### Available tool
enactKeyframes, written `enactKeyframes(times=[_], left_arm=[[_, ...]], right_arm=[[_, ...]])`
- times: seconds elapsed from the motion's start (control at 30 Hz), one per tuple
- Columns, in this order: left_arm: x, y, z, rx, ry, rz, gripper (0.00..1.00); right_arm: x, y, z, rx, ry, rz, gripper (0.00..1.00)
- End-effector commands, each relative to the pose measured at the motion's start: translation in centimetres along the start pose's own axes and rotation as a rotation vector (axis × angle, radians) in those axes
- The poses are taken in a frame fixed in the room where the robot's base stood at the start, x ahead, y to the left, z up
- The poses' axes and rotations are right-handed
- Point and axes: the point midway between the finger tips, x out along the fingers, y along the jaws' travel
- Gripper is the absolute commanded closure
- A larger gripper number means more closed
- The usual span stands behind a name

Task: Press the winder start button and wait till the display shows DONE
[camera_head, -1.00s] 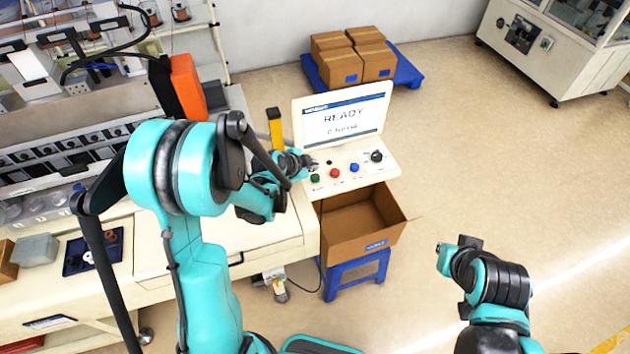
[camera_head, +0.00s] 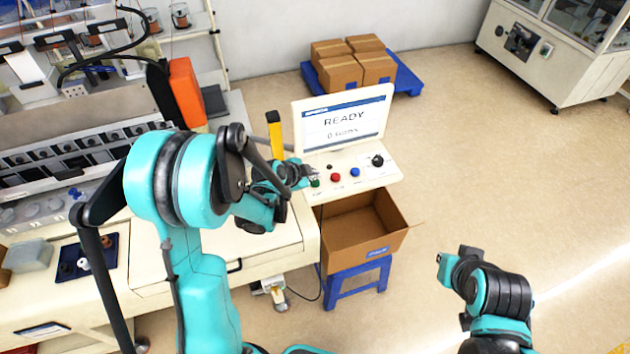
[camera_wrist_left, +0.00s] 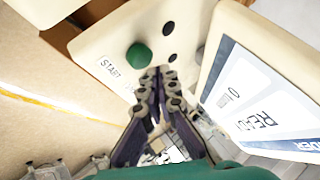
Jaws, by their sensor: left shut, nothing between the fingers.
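The winder's control panel (camera_head: 346,178) carries a green button, a red button (camera_head: 335,177), a blue button (camera_head: 355,172) and a black knob (camera_head: 378,160). The green button (camera_wrist_left: 139,56) has the word START beside it in the left wrist view. The display (camera_head: 343,120) reads READY with a smaller line below. My left gripper (camera_head: 312,172) is shut and empty, its tips close to the green button (camera_head: 315,183). In the left wrist view the fingertips (camera_wrist_left: 160,75) lie just beside the button; contact cannot be told. My right gripper (camera_head: 440,258) is low at the right, its fingers unclear.
An open cardboard box (camera_head: 362,240) stands on a blue stool (camera_head: 356,285) below the panel. A yellow post (camera_head: 276,131) stands left of the display. Boxes on a blue pallet (camera_head: 403,76) are behind.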

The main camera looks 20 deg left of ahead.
Motion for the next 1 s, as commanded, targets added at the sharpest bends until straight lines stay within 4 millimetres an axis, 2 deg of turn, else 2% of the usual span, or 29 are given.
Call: enactKeyframes(times=[0.63, 1.0], left_arm=[[0.0, 0.0, 0.0, 0.0, 0.0, 0.0, 1.0], [0.7, 0.5, 0.5, 0.0, 0.0, 0.0, 1.0]], right_arm=[[0.1, 0.0, 0.0, 0.0, 0.0, 0.0, 1.0], [1.0, 0.0, 0.8, 0.0, 0.0, 0.0, 1.0]])
